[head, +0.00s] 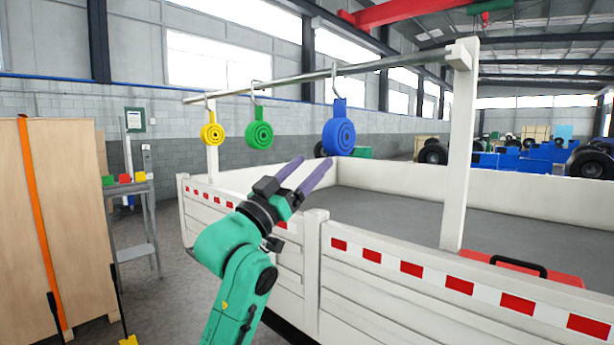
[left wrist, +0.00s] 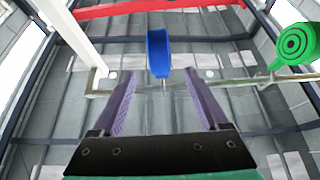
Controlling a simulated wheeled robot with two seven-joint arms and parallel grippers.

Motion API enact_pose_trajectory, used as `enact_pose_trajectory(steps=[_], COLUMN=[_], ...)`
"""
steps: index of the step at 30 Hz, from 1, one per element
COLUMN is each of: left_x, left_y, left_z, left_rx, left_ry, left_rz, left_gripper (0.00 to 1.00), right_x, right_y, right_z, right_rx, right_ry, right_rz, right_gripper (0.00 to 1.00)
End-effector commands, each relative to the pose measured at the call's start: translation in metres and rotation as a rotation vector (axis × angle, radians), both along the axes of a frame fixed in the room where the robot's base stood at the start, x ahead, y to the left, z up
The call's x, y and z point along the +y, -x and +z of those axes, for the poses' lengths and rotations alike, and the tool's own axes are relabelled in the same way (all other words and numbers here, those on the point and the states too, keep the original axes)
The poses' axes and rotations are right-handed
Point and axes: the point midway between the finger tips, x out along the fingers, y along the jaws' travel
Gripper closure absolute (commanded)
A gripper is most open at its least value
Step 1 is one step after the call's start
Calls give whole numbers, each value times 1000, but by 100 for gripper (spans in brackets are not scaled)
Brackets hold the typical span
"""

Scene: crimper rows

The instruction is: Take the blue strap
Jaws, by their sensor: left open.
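The blue strap (head: 339,136) is a flat coil hanging from a hook on the metal rail, to the right of the green and yellow coils in the head view. In the left wrist view the blue strap (left wrist: 157,52) shows edge-on, ahead of and between my two fingers. My left gripper (head: 308,176) is open and empty, with purple fingers pointing up towards the strap from below and left of it. In the left wrist view my left gripper (left wrist: 160,105) has a wide gap between its fingers. My right gripper is in neither view.
The green coil (head: 259,135) and yellow coil (head: 212,133) hang on the same rail (head: 300,82). A white post (head: 459,150) holds the rail's right end. The white truck-bed side (head: 375,270) stands below. A red case (head: 530,268) lies inside at right.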

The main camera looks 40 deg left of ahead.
Motion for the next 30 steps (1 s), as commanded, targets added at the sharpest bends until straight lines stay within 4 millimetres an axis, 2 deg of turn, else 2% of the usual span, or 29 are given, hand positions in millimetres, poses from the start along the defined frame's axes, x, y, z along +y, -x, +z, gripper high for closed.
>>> enact_pose_trajectory(steps=[3, 18, 24, 30], left_x=[1, 1, 2, 1], left_y=[-11, -76, -93, -95], left_z=[11, 45, 50, 49], left_rx=[3, 8, 8, 7], left_ry=[2, 1, -1, -2], left_rz=[0, -1, 2, 1], left_gripper=[22, 22, 22, 22], right_x=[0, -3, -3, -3], right_y=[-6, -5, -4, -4], right_z=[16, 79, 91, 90], right_rx=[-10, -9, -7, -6], right_ry=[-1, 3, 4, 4], right_rz=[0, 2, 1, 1], right_gripper=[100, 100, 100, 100])
